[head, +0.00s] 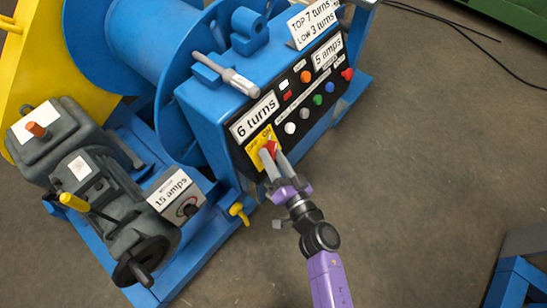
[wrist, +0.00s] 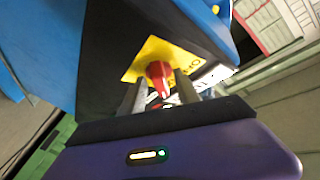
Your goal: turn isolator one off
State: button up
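The isolator is a red knob (head: 272,147) on a yellow plate (head: 252,154) marked ON and OFF, at the lower left end of the black control panel. My gripper (head: 271,154) is at this plate, its two grey fingers pointing up at the knob. In the wrist view the red knob (wrist: 158,74) stands between the two fingertips of my gripper (wrist: 160,94), with the yellow plate (wrist: 146,53) behind it. The fingers are apart, and a gap seems to show on each side of the knob. The fingers hide part of the plate and its lettering.
The panel (head: 313,92) also carries several coloured buttons and lamps. Labels read "6 turns" (head: 254,117) and "5 amps" (head: 327,53). A grey motor unit (head: 85,165) with a handwheel and a "15 amps" box (head: 175,194) stands left. Open floor lies right.

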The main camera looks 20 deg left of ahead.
grip_shut()
